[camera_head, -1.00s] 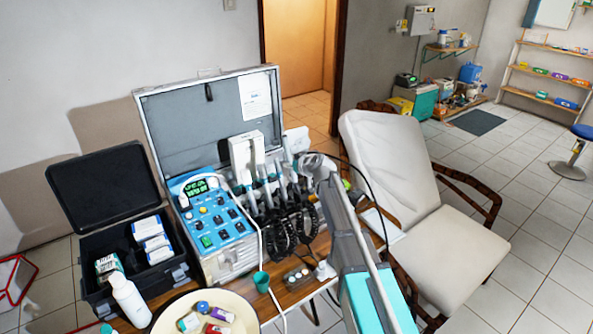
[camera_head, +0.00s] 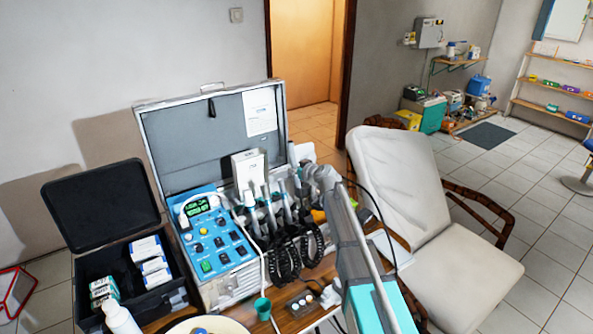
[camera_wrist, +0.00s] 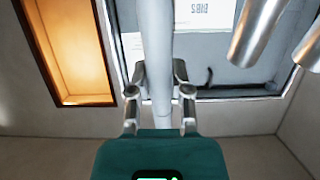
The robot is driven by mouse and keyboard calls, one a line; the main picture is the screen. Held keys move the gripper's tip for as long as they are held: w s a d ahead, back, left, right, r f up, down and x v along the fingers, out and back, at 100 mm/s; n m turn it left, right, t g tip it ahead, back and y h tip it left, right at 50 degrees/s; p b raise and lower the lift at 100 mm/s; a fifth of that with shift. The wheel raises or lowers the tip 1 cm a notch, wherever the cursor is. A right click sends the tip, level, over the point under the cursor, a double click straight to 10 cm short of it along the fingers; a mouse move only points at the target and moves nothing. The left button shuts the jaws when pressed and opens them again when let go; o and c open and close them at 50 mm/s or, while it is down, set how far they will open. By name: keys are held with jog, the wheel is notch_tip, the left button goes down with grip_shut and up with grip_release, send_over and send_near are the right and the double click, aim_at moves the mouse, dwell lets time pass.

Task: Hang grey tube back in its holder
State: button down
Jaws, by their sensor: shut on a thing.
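My gripper (camera_wrist: 160,90) is shut on the grey tube (camera_wrist: 154,45), which runs up between the two fingers in the wrist view. In the head view my arm's end is at the right side of the dental unit's open case (camera_head: 205,145), by the row of handpieces. The tube in my fingers cannot be made out clearly there. The holder row, with several grey-and-teal handpieces (camera_head: 268,214) and black coiled hoses (camera_head: 283,258), stands right of the blue control panel (camera_head: 213,238). Which holder place is empty is hidden. Two metallic cylinders (camera_wrist: 258,30) show at the upper right in the wrist view.
A white dental chair (camera_head: 400,185) stands close on the right. An open black box (camera_head: 105,210) with cartons is left of the unit. A white bottle (camera_head: 121,318) and a green cup (camera_head: 262,306) are at the front. A wall and doorway are behind.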

aim_at(300, 189)
jog(key=shift+d+f, duration=0.1)
jog(key=shift+s+d+f+b, duration=0.15)
jog(key=shift+s+f+b, duration=0.1)
jog(key=shift+f+b, duration=0.6)
jog(key=shift+s+d+f+b, duration=0.15)
jog(key=shift+s+f+b, duration=0.1)
jog(key=shift+f+b, duration=0.6)
jog(key=shift+r, duration=0.25)
jog(key=shift+s+d+f, duration=0.2)
jog(key=shift+d+f, duration=0.05)
jog(key=shift+f, duration=0.2)
jog(key=shift+f+b, duration=0.15)
jog(key=shift+b, duration=0.25)
jog(key=shift+s+d+f+b, duration=0.15)
jog(key=shift+s+f+b, duration=0.15)
jog(key=shift+f+b, duration=0.6)
jog(key=shift+s+d+f+b, duration=0.1)
jog(key=shift+s+f+b, duration=0.15)
jog(key=shift+f+b, duration=0.6)
jog(key=shift+s+d+f+b, duration=0.1)
jog(key=shift+d+f+b, duration=0.05)
jog(key=shift+f+b, duration=0.3)
